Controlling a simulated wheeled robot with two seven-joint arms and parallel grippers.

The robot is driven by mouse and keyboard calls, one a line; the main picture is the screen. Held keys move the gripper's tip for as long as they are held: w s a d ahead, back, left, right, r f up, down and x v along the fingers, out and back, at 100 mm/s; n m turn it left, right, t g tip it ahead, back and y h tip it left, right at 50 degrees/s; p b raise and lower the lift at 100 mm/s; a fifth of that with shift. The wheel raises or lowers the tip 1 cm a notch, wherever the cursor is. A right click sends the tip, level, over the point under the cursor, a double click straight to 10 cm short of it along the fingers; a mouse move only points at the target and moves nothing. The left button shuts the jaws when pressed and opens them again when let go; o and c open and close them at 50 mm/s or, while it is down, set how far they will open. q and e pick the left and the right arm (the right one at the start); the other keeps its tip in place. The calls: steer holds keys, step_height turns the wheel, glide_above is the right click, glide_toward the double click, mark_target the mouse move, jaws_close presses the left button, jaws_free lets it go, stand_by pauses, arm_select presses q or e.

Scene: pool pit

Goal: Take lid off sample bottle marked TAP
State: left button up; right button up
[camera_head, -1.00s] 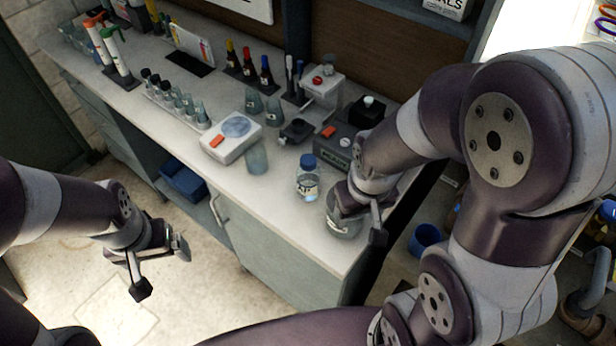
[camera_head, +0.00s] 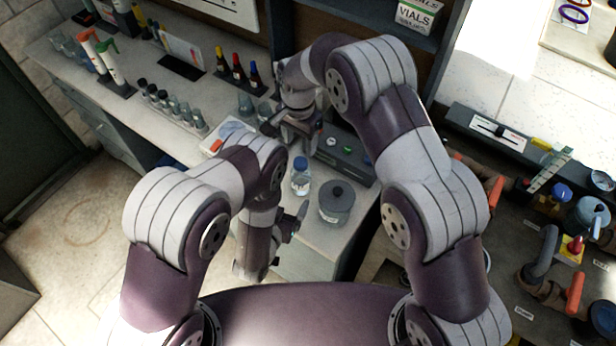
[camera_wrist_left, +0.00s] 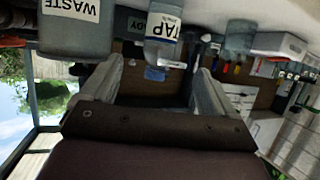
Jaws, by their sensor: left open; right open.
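The sample bottle (camera_head: 300,184) stands upright on the bench with its blue lid (camera_head: 301,163) on. In the left wrist view the bottle marked TAP (camera_wrist_left: 163,40) shows at the top, beyond the gap between my fingers. My left gripper (camera_head: 288,237) is open and empty, low beside the bench front and apart from the bottle. Its spread fingers also show in the left wrist view (camera_wrist_left: 157,90). My right gripper (camera_head: 290,137) is open above the bench, behind the bottle; its fingertips are partly hard to make out.
A grey jar with a dark knobbed lid (camera_head: 337,203) stands right of the bottle; a jar marked WASTE shows in the left wrist view (camera_wrist_left: 70,30). A dark instrument box (camera_head: 345,158) is behind. Small vials (camera_head: 170,103) and dropper bottles (camera_head: 238,70) stand further left.

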mark_target(298, 182)
arm_select(q)
steer(key=x, duration=1.2)
steer(key=shift+w+f, duration=0.1)
steer(key=shift+w, duration=0.05)
arm_select(e)
steer(key=shift+w, duration=0.15)
arm_select(q)
jaws_close()
arm_select(e)
step_height(298, 182, down, 8)
